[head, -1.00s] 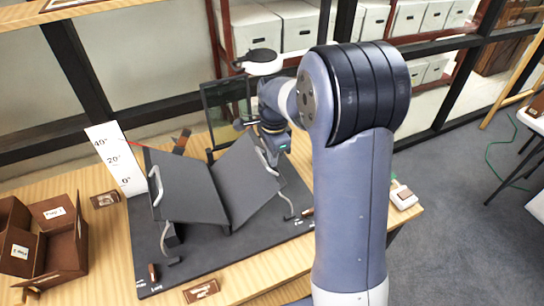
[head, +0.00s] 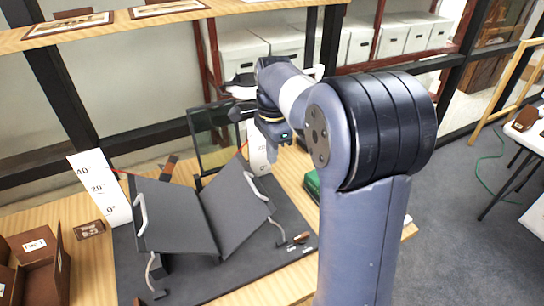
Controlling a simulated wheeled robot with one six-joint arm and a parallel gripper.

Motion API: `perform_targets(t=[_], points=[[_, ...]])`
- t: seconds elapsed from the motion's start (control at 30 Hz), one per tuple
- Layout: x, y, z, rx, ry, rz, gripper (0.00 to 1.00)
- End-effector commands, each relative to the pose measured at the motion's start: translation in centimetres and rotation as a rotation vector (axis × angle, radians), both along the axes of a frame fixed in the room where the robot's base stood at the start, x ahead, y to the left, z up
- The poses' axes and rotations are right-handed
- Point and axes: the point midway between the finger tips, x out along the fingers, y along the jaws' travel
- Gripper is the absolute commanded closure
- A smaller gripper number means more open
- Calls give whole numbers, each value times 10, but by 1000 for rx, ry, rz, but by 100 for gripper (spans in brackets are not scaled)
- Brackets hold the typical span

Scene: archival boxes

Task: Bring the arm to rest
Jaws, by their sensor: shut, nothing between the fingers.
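My arm rises on the right of the head view and bends over to the left. My gripper (head: 275,143) is at its end, above the back right of the book cradle (head: 238,205). It is small and partly hidden by the wrist, shut, with nothing held. The cradle has two dark grey panels opened in a V and stands on a dark mat (head: 205,278). The gripper appears above the cradle's right panel; the exact gap cannot be told.
Brown boxes (head: 35,255) sit at left, a green item (head: 312,184) beside my arm. A wooden shelf (head: 180,18) crosses the top; grey floor (head: 460,235) is open at right.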

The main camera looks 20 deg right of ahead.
Motion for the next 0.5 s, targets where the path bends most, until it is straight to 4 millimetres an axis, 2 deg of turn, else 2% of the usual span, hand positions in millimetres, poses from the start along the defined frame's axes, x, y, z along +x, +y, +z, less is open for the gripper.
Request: perform_targets(t=[0.27,0.37,0.5], points=[[0,0,-7,0,3,0,100],[-1,-1,-19,0,4,0,100],[0,-2,-45,0,5,0,100]])
